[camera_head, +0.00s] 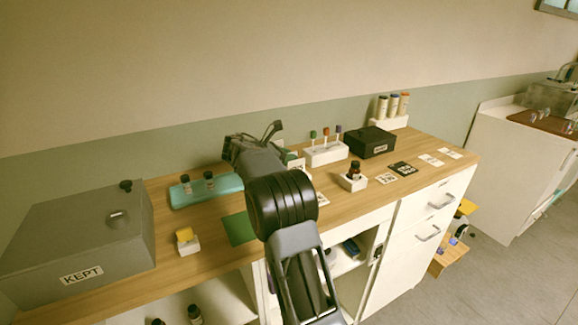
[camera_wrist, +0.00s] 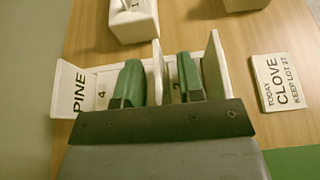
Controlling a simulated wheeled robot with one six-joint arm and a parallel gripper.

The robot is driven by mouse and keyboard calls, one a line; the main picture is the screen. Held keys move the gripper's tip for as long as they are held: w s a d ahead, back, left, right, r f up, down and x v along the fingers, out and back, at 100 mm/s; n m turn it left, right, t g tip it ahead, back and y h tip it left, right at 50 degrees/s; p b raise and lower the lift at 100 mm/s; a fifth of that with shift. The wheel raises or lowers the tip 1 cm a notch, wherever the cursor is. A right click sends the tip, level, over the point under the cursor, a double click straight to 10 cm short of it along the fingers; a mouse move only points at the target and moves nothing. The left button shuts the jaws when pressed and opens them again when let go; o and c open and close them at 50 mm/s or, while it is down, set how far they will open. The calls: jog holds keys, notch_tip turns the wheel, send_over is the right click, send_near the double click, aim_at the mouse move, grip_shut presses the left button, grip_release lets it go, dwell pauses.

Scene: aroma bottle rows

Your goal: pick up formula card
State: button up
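A white card (camera_wrist: 282,82) printed "TODAY CLOVE KEEP LOT 27" lies flat on the wood top at the right of the wrist view. A white card (camera_head: 322,200) beside my arm in the head view looks like the same one, partly hidden. I cannot tell if it is the formula card. My gripper (camera_wrist: 158,82) has two green fingers spread apart. They are over a white holder with a "PINE" sign (camera_wrist: 78,92), with an upright divider (camera_wrist: 158,65) between them. Contact is unclear, and no card is visibly held. The card is right of the fingers.
A green mat (camera_head: 238,229) lies left of my arm. A white rack (camera_head: 326,154), a bottle stand (camera_head: 352,183) and a black box (camera_head: 371,142) stand to the right. A teal tray (camera_head: 205,190) and a grey "KEPT" box (camera_head: 80,245) are at left.

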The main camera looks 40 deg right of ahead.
jog(key=shift+s+d+f, duration=0.1)
jog(key=shift+d+f, duration=0.1)
jog(key=shift+d, duration=0.25)
jog(key=shift+c, duration=0.4)
grip_shut()
